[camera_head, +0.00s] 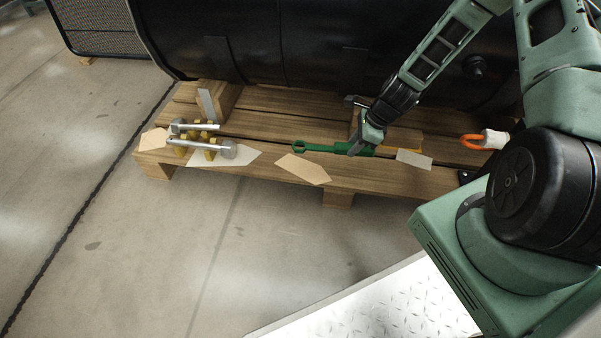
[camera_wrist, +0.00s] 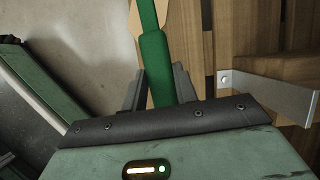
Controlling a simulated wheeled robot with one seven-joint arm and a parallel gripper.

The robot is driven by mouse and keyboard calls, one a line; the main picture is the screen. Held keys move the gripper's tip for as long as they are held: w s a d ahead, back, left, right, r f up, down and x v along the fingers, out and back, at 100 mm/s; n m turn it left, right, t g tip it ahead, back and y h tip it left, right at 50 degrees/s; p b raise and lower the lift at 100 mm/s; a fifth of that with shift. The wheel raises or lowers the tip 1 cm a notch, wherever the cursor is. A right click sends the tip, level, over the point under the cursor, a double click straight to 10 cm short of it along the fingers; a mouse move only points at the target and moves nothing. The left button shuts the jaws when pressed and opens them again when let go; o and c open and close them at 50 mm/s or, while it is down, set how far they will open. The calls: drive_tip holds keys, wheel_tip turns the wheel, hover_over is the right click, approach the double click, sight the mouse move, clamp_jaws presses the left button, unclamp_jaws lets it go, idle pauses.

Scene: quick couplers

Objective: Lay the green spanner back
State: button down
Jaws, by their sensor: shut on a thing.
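The green spanner (camera_head: 318,147) lies roughly level over the wooden pallet (camera_head: 270,121), its ring end pointing left in the head view. My gripper (camera_head: 360,146) is shut on the spanner near its right part. In the wrist view the green handle (camera_wrist: 157,62) runs up from between the two dark fingers (camera_wrist: 158,88). Whether the spanner touches the pallet boards or hangs just above them, I cannot tell. The far end of its handle is partly hidden by my gripper.
Two metal bolts (camera_head: 230,149) rest in yellow holders at the pallet's left. Paper-like patches (camera_head: 303,168) lie on the boards. An orange loop with a white part (camera_head: 494,139) is at the right. A large black tank (camera_head: 280,45) stands behind. A metal bracket (camera_wrist: 270,95) is close right of my gripper.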

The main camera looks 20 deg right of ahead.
sight(343, 172)
drive_tip(key=shift+f+b, duration=2.45)
drive_tip(key=shift+f, duration=2.3)
drive_tip(key=shift+f, duration=0.2)
drive_tip(key=c, duration=1.1)
unclamp_jaws()
drive_tip(key=shift+f+b, duration=0.15)
drive_tip(key=shift+b, duration=0.45)
